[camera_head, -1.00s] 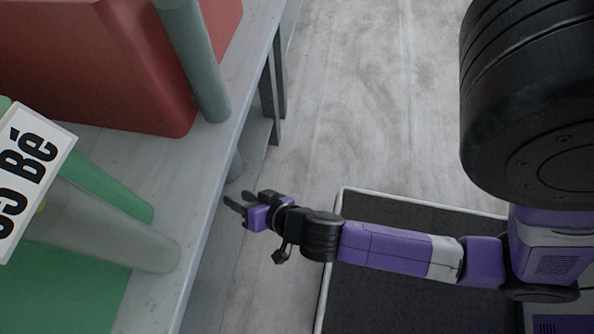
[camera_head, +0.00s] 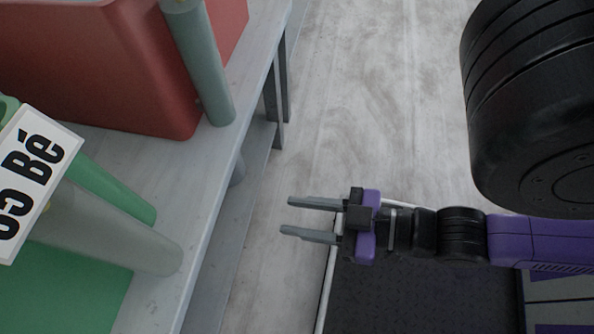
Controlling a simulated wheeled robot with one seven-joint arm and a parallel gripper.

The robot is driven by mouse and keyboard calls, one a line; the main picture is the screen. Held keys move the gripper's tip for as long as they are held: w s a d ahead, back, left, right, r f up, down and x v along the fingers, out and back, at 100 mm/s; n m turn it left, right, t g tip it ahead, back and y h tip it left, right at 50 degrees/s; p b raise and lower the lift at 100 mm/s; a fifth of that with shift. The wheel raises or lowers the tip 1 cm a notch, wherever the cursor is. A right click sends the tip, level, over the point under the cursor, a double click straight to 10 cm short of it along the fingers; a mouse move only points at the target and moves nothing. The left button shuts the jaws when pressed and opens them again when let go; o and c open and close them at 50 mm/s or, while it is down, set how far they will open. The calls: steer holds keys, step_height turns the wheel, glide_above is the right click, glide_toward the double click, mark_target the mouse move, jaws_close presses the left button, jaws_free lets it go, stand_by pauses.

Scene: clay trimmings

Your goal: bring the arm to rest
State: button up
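My gripper (camera_head: 285,217) is open, with two grey fingers apart and pointing left. Nothing is between the fingers. It hangs over the floor, to the right of the table's edge and clear of it. My purple and black arm stretches from it to the right, over my dark base.
A pale table (camera_head: 222,146) fills the left. On it are a red bin (camera_head: 110,70), a grey-green cylinder (camera_head: 200,62), a pale cylinder (camera_head: 120,235), a green surface (camera_head: 70,295) and a white label (camera_head: 30,180) with black print. The floor (camera_head: 370,90) above my gripper is clear.

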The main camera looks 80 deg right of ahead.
step_height(320, 180, up, 30)
steer(key=p, duration=3)
steer(key=shift+a, duration=0.1)
